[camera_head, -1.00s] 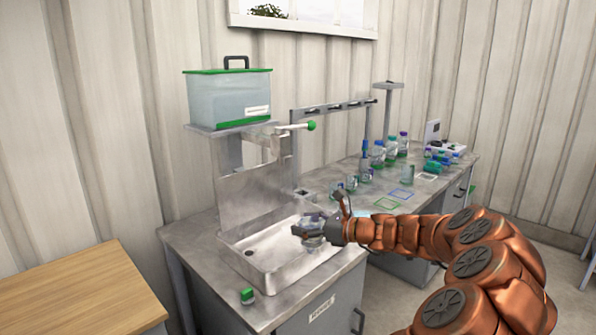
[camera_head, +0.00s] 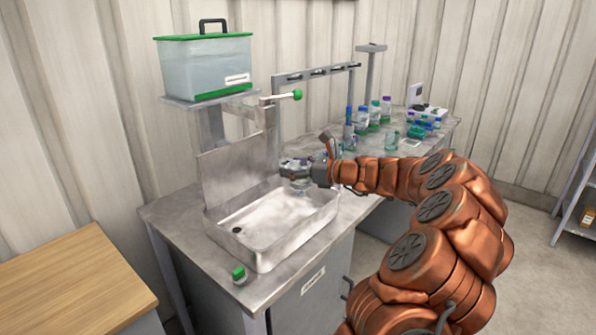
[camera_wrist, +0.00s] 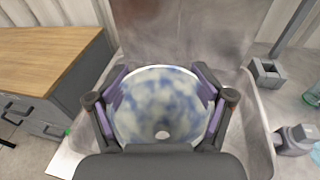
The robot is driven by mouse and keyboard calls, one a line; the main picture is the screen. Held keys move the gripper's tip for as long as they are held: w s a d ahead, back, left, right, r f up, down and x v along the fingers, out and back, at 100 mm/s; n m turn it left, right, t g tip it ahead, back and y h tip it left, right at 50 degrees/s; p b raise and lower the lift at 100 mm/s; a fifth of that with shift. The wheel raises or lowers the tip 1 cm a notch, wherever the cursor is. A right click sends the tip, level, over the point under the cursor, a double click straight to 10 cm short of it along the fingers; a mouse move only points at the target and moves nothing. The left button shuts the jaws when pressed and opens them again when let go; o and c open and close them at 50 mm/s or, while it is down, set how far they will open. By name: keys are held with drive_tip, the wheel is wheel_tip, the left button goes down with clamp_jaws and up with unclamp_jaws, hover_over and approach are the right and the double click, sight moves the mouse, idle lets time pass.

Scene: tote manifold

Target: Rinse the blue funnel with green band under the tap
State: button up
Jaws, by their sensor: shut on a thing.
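My gripper (camera_head: 294,168) is shut on the funnel (camera_wrist: 160,90), with a finger on each side of its rim. In the wrist view I look into its round mouth: a pale rim, blue and white mottling on the inside, and a small hole near the bottom. In the head view the funnel is small and mostly hidden by the gripper; I cannot make out its green band. It is held above the back right of the metal sink basin (camera_head: 322,212). The tap's pale lever ends in a green knob (camera_head: 297,94), behind and above the gripper.
A water tank (camera_head: 205,70) with a green lid stands on a shelf above the sink. A small green-capped container (camera_head: 239,275) is on the front counter edge. Several bottles (camera_head: 374,112) stand along the right counter. A wooden table (camera_head: 65,285) is at left.

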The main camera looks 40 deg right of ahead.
drive_tip(key=d+x, duration=0.1)
drive_tip(key=x, duration=0.9)
drive_tip(key=shift+w+d+f, duration=0.2)
drive_tip(key=shift+w+d, duration=0.1)
drive_tip(key=shift+w, duration=0.1)
drive_tip(key=shift+d, duration=0.15)
idle(0.6)
drive_tip(key=shift+w+d+r+p, duration=0.1)
drive_tip(key=shift+d+p, duration=0.25)
drive_tip(key=shift+p, duration=0.25)
drive_tip(key=shift+d, duration=0.1)
drive_tip(key=shift+a, duration=0.65)
